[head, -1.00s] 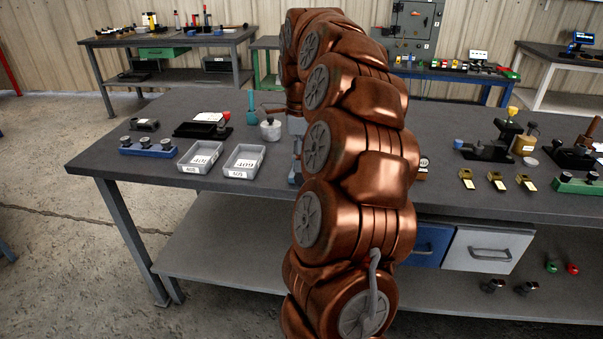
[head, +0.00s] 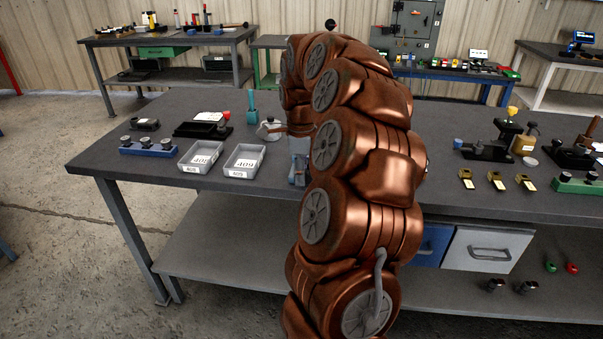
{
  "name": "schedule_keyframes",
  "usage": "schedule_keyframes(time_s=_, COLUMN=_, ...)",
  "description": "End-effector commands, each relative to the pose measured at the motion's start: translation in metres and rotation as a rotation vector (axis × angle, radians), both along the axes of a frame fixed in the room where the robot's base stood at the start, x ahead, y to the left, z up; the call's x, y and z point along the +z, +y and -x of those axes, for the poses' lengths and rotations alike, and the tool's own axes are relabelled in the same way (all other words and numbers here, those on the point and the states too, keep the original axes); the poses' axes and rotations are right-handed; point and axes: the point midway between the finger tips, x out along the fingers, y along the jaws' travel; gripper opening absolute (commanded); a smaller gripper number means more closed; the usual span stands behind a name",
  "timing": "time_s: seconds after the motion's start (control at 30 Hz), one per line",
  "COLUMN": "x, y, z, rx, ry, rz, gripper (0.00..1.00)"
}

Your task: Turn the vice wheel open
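My copper-coloured arm rises through the middle of the head view and bends down over the far side of the workbench (head: 150,180). At its far end, a grey part that looks like my gripper (head: 299,146) shows in a narrow strip left of the arm links. Its fingers cannot be made out. Just below it, a small blue-grey piece (head: 297,174) stands on the bench, possibly part of the vice. The vice wheel cannot be made out; my arm covers that area. Whether the gripper touches anything cannot be told.
Two grey labelled trays (head: 243,160) (head: 200,156), a blue block with black knobs (head: 147,147), a round metal pot (head: 268,129) and a teal bottle (head: 252,106) stand left of my arm. Brass pieces (head: 497,181) and clamp-like fixtures (head: 487,150) lie to the right.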

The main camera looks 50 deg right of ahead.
Motion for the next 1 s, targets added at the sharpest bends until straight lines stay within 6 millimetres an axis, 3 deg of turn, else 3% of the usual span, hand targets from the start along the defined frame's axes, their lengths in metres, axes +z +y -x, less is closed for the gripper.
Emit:
schedule_keyframes(time_s=0.13, x=0.0000, y=-0.0003, z=-0.0002, rx=0.000, ry=-0.001, rz=0.001, gripper=0.00)
schedule_keyframes(time_s=0.47, x=-0.0018, y=-0.0011, z=0.0001, rx=-0.001, ry=0.016, rz=0.012, gripper=0.00)
schedule_keyframes(time_s=1.0, x=-0.0061, y=-0.0009, z=-0.0026, rx=-0.002, ry=0.228, rz=0.162, gripper=0.00)
